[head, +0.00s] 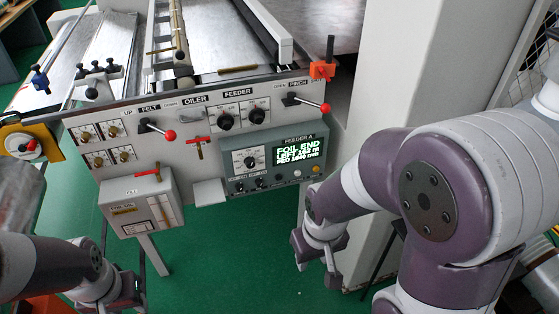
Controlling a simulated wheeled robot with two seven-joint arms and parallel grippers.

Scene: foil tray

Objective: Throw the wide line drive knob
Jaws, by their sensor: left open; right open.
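The machine's control panel (190,128) faces me. I cannot read which control is the wide line drive knob. Two black rotary knobs, one left (226,121) and one right (257,116), sit under the FEEDER label. Red-balled levers stand under FELT (157,128) and by PINCH (305,101). A red T-handle (196,145) is below OILER. The FEEDER A box (275,157) has another dial (249,162) and a lit screen reading FOIL END. My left gripper (112,300) is low at the left, open, apart from the panel. My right gripper (318,266) is open below and right of the box.
A grey box (140,205) with a red handle on top hangs on a post at the lower left. A yellow bracket (32,142) with a red knob is at the far left. A tall white column (395,75) stands at the right. Green floor below the panel is mostly clear.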

